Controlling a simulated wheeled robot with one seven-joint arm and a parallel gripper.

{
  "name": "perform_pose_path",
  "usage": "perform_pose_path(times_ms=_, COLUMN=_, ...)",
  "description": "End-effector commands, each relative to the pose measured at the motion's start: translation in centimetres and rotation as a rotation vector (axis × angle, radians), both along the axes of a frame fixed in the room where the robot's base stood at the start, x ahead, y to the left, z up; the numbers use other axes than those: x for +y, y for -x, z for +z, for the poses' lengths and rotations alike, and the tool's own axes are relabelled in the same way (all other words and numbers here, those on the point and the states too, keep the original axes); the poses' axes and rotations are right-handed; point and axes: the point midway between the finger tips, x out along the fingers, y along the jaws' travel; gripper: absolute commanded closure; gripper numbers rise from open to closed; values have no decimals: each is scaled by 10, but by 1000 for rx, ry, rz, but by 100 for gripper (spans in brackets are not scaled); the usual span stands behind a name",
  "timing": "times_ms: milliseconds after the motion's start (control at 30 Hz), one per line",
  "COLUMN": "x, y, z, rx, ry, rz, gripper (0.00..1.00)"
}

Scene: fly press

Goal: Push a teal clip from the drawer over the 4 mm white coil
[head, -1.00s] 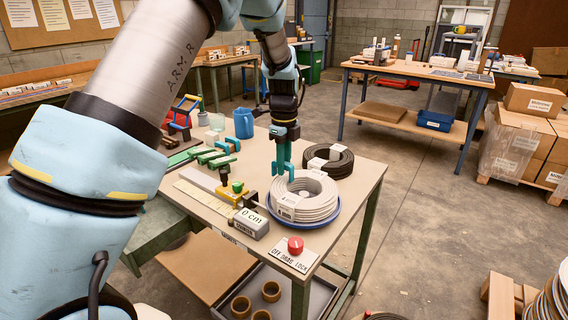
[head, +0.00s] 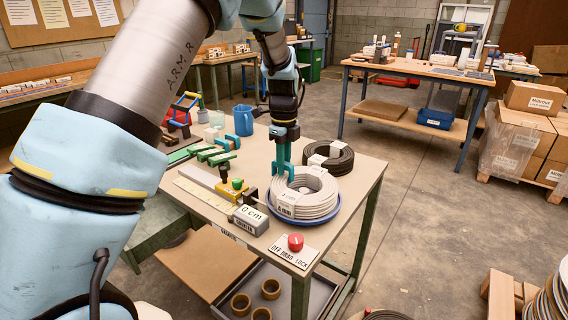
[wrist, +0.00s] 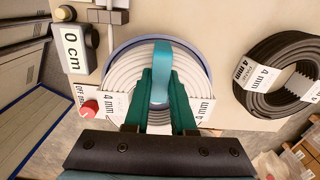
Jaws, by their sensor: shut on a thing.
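The white coil (head: 309,190), with 4 mm labels, lies on a blue dish (head: 336,210) on the table. My gripper (head: 284,160) points down at the coil's left side and is shut on a teal clip (head: 281,172). In the wrist view the clip (wrist: 162,72) sits between my dark green fingers (wrist: 162,100). It lies across my view of the coil (wrist: 125,78), from the far rim to the hollow middle. I cannot tell whether the clip touches the coil.
A dark coil (head: 340,163) lies behind and to the right. A 0 cm counter (head: 251,218) and a red knob (head: 295,242) stand in front. Green pieces (head: 208,154) and a blue jug (head: 243,120) are at the back left.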

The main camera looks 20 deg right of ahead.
Motion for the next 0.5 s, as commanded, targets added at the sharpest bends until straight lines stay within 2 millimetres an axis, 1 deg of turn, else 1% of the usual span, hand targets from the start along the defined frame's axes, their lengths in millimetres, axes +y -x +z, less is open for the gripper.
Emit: perform_pose_path(times_ms=500, x=0, y=0, z=-6, rx=0, ry=0, rz=1, gripper=100)
